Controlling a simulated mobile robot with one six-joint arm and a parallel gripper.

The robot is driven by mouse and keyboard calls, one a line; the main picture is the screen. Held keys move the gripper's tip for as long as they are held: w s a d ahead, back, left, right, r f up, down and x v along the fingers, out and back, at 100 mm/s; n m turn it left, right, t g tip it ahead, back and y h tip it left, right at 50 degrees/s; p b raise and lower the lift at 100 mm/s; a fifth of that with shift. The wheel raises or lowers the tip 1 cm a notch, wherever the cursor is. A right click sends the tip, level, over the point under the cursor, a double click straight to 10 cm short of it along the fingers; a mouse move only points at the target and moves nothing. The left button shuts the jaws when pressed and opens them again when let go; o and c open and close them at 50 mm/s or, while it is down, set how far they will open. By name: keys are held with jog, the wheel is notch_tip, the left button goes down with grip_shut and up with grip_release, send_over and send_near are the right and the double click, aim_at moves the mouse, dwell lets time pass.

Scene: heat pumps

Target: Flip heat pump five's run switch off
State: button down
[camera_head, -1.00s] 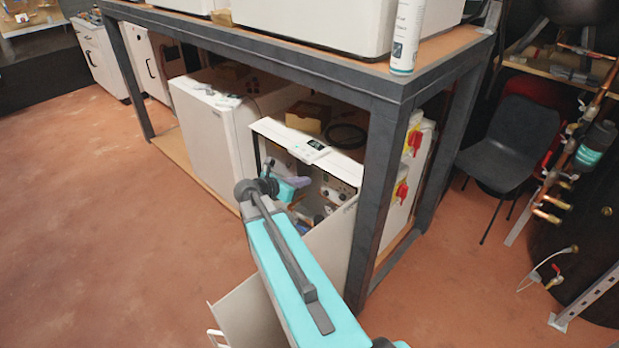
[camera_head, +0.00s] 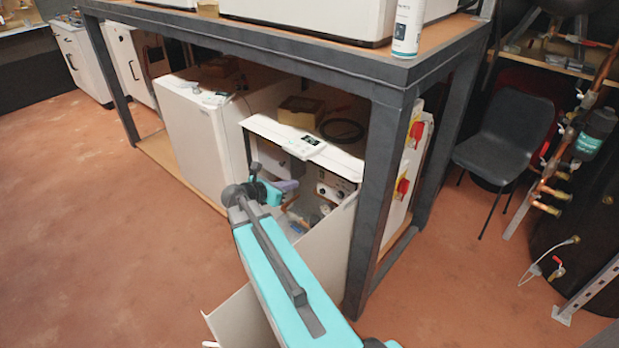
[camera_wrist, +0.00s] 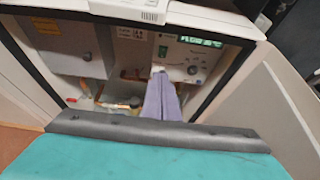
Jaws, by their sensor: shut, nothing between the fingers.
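An open-fronted white heat pump (camera_head: 258,125) stands on the low shelf under the bench; I cannot read a number on it. Its control panel (camera_head: 336,186) shows inside at the right. In the wrist view the panel (camera_wrist: 205,58) has a lit green display (camera_wrist: 200,41), a knob (camera_wrist: 192,70) and small dark controls; I cannot tell which is the run switch or its position. My gripper (camera_head: 291,186) is at the pump's opening. In the wrist view its purple fingers (camera_wrist: 159,72) are closed together and empty, with tips at the panel's lower left; contact is unclear.
The pump's opened front door (camera_head: 320,250) stands out at the right, beside my arm. A dark bench leg (camera_head: 372,200) is just right of it. Another white pump (camera_head: 193,135) stands to the left. Red-and-yellow switches (camera_head: 403,187) are on a side panel. Open floor lies left.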

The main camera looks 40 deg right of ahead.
jog(key=shift+d, duration=0.15)
send_near(320, 173)
notch_tip(320, 173, down, 3)
jog(key=d+p, duration=0.1)
jog(key=d, duration=0.3)
jog(key=shift+r, duration=0.1)
jog(key=shift+w+d, duration=0.1)
jog(key=shift+d, duration=0.55)
jog(key=shift+w+a+r+p, duration=0.1)
jog(key=shift+r+p, duration=0.05)
jog(key=shift+p, duration=0.2)
